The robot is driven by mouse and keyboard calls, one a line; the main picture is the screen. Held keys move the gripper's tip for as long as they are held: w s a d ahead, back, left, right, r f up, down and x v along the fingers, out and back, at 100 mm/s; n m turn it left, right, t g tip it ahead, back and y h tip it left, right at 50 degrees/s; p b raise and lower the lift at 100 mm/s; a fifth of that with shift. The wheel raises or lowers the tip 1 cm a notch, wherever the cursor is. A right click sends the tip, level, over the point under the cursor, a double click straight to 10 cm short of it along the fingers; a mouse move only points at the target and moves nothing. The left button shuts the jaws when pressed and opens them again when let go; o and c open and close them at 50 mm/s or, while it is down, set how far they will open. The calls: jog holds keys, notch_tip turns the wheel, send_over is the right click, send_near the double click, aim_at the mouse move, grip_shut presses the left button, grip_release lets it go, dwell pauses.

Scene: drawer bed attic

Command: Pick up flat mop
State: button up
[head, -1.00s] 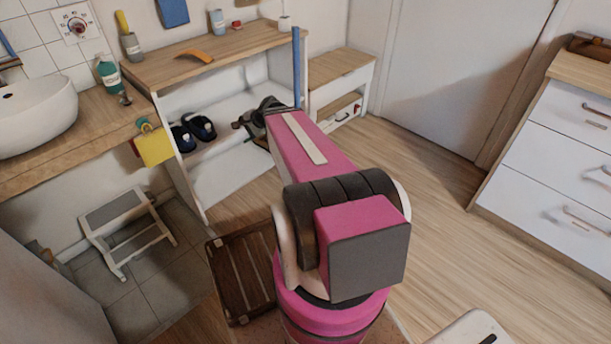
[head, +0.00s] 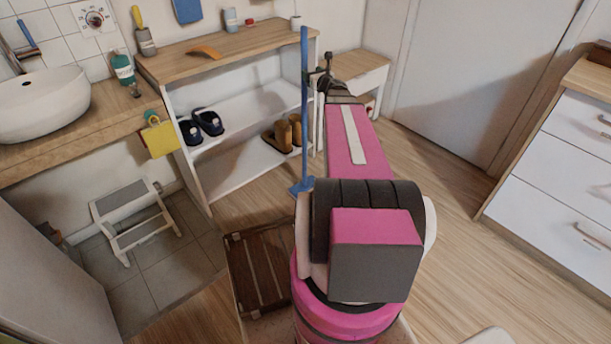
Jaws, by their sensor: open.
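The flat mop (head: 305,110) is a blue pole standing nearly upright in front of the right end of the shelf unit. Its blue head (head: 301,187) is low down by the floor, partly hidden by my arm. My gripper (head: 323,70) is open and empty, just right of the upper part of the pole in the picture. Its fingers are small and dark, and I cannot tell whether they touch the pole.
The white shelf unit (head: 240,115) with a wooden top holds dark blue slippers (head: 208,121) and brown shoes (head: 281,134). A small cabinet (head: 358,66) stands behind my gripper. A step stool (head: 133,217) is at left. The floor at right (head: 435,175) is clear.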

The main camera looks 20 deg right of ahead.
aim_at(302, 64)
jog(key=w, duration=0.5)
jog(key=w+a, duration=0.1)
jog(key=w, duration=0.2)
jog(key=shift+w+a+r, duration=0.1)
jog(key=shift+w, duration=0.25)
jog(key=c, duration=1)
